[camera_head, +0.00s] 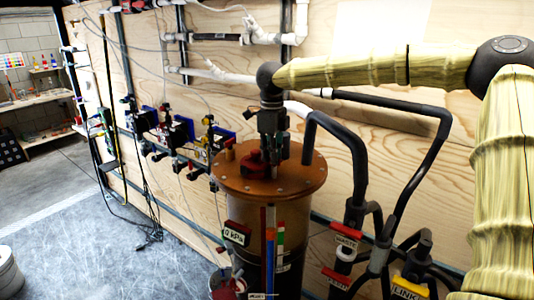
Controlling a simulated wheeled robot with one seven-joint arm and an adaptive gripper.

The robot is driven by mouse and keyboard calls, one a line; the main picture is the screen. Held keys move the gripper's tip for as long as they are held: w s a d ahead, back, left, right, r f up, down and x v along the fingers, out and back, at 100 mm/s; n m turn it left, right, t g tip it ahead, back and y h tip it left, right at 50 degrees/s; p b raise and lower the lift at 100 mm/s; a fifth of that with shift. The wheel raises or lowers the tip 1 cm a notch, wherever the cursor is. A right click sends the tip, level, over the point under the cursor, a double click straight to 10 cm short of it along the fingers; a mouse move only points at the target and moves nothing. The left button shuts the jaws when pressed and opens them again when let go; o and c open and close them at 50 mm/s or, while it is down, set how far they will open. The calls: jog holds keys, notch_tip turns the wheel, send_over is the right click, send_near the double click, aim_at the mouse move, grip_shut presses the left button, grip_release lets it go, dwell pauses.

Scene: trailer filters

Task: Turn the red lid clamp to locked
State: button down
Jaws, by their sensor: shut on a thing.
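The red lid clamp (252,159) sits on the orange-brown round lid (298,182) of the tall filter vessel. My gripper (268,152) comes straight down from above at the right side of the clamp. The gripper looks closed at the clamp, and its fingertips are partly hidden by the clamp and by dark parts. The clamp's exact turn angle is too small to read.
A black pipe (352,140) bends up from the lid's right side. Red-tagged valves (346,235) and a yellow tag (410,287) stand at lower right. Small pumps (180,130) line the plywood wall. The grey floor (90,240) at left is mostly clear.

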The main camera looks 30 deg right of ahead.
jog(key=shift+r, duration=0.15)
jog(key=c, duration=1.6)
grip_release()
jog(key=shift+d, duration=0.15)
notch_tip(320, 180, up, 12)
